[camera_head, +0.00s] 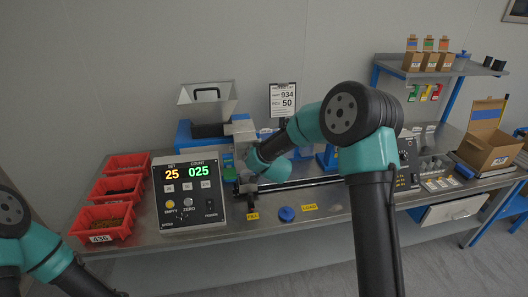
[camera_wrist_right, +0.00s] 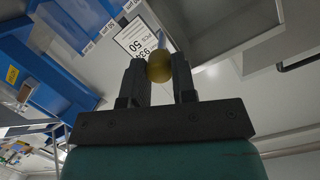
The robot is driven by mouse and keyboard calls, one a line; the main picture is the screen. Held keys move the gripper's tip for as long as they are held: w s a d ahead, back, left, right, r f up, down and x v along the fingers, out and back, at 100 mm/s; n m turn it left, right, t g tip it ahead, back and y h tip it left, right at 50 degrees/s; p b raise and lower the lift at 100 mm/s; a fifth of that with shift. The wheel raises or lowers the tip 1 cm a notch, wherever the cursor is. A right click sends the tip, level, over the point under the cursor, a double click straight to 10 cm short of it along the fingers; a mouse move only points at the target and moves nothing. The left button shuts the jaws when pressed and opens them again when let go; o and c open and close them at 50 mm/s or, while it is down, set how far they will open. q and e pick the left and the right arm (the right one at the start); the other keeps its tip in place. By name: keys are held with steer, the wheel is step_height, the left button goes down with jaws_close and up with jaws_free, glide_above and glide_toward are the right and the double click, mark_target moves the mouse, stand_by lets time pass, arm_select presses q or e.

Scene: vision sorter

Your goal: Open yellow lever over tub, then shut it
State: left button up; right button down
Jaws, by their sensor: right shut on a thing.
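The yellow lever's round knob (camera_wrist_right: 160,66) sits between the two dark fingers of my right gripper (camera_wrist_right: 159,78) in the right wrist view, and the fingers are shut on it. A thin pale rod runs up from the knob. In the head view my right gripper (camera_head: 243,180) is just right of the counter box, and the lever is hidden there by my arm. I cannot make out the tub under the lever. My left arm shows at the lower left of the head view, but its gripper is out of frame.
The counter box (camera_head: 190,190) reads set 25, count 025. Three red bins (camera_head: 108,212) stand left of it. A grey hopper (camera_head: 206,97) is behind. A blue round piece (camera_head: 287,214) lies near the front edge. An open cardboard box (camera_head: 490,150) stands far right.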

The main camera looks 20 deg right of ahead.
steer(key=c, duration=0.9)
jaws_free()
steer(key=v, duration=1.7)
steer(key=shift+s, duration=0.25)
